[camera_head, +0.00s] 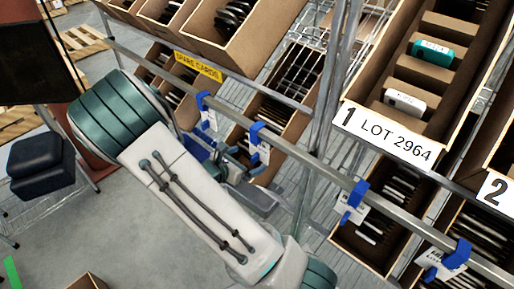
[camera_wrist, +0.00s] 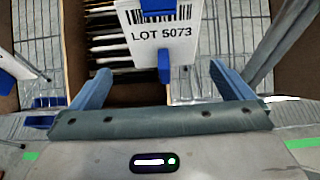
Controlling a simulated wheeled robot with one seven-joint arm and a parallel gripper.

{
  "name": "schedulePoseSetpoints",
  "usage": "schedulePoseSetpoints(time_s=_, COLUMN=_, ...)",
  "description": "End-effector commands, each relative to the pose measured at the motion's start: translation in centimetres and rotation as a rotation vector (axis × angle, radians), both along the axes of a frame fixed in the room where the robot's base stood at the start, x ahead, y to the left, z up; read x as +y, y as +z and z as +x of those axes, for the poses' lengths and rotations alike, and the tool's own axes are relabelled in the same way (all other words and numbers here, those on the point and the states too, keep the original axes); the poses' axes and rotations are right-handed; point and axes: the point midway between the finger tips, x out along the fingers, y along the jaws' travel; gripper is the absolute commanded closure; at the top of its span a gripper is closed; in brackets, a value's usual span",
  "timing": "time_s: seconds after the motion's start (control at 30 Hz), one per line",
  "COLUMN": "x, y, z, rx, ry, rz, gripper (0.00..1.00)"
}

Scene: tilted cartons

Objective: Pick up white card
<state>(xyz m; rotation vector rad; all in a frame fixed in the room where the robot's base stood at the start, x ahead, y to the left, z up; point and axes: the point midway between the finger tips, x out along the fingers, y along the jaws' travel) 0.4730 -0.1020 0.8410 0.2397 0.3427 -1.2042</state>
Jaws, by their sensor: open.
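My gripper (camera_wrist: 158,72) is open, its two blue fingers spread apart with nothing held between them. In the head view my gripper (camera_head: 228,158) is by the front rail, partly hidden by my arm. In the wrist view a tilted carton (camera_wrist: 70,65) of upright dark and pale cards (camera_wrist: 103,40) lies beyond the fingers. A white label reading LOT 5073 (camera_wrist: 135,35) hangs in front of it, partly covering the cards. I cannot tell which pale card is the white card.
A metal rail (camera_head: 310,160) with blue clips (camera_head: 355,195) and white labels crosses in front of the lower cartons. A rack post (camera_head: 330,110) stands right of my gripper. Upper cartons include one labelled LOT 2964 (camera_head: 388,135). A black stool (camera_head: 40,165) stands left on open floor.

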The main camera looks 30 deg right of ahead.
Motion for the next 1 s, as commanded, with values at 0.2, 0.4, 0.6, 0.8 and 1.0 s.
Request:
schedulePoseSetpoints(time_s=0.2, x=-3.1, y=-1.0, z=0.5, rx=0.002, ry=-0.005, rz=-0.003, gripper=0.00)
schedulePoseSetpoints(time_s=0.4, x=-4.5, y=-1.7, z=1.1, rx=0.000, ry=-0.002, rz=-0.001, gripper=0.00)
schedulePoseSetpoints(time_s=0.6, x=-4.5, y=-1.7, z=1.1, rx=-0.001, ry=-0.001, rz=-0.001, gripper=0.00)
schedulePoseSetpoints(time_s=0.8, x=-4.5, y=-1.6, z=1.1, rx=-0.001, ry=-0.001, rz=-0.001, gripper=0.53)
schedulePoseSetpoints(time_s=1.0, x=-4.5, y=-1.6, z=1.1, rx=0.000, ry=-0.002, rz=-0.001, gripper=0.56)
